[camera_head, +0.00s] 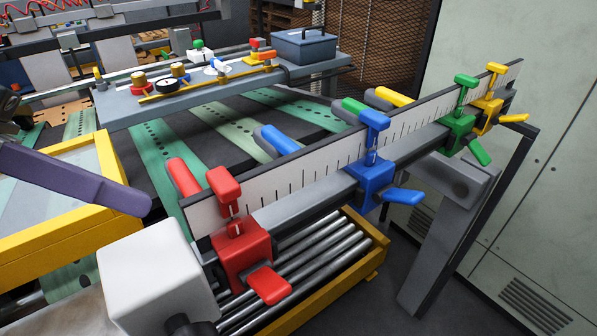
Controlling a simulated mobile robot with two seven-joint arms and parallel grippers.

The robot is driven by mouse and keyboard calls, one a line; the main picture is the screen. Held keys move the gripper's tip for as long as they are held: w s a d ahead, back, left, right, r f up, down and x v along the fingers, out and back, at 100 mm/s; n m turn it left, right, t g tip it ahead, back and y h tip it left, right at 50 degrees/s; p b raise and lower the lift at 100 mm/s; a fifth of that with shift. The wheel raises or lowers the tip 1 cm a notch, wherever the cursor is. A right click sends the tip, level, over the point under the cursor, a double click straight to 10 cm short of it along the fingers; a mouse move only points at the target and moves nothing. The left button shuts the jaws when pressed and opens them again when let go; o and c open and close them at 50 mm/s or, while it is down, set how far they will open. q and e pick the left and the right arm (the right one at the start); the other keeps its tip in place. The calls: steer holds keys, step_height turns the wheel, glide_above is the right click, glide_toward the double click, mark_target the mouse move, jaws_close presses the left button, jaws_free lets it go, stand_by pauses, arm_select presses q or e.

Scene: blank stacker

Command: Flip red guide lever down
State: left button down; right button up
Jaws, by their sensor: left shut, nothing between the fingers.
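The red guide (242,245) is clamped at the near left end of the ruled bar. Its red lever (270,284) sticks out from the front of the block, slanting toward the lower right. A red T-shaped knob (224,186) stands on top, and a rounded red piece (184,177) shows behind the bar. A dark part of my left gripper (10,105) shows at the left edge, mostly cut off. It is shut and empty, well apart from the red guide. My right gripper is not in view.
Blue (369,180), green (457,132) and yellow (487,113) guides sit farther along the ruled bar (290,178). A white box (155,275) stands left of the red guide. A purple handle (110,193) juts in from the left. Metal rollers (300,275) lie below the bar.

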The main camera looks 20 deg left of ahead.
arm_select(q)
steer(key=p, duration=0.3)
glide_toward(281, 281)
steer(key=w+d, duration=0.3)
steer(key=f, duration=0.1)
steer(key=f+p, duration=0.1)
steer(key=shift+s+d+f, duration=0.3)
steer(key=shift+d+f, duration=0.05)
steer(key=shift+d, duration=0.05)
steer(key=shift+s+d+f, duration=0.15)
steer(key=shift+f, duration=0.3)
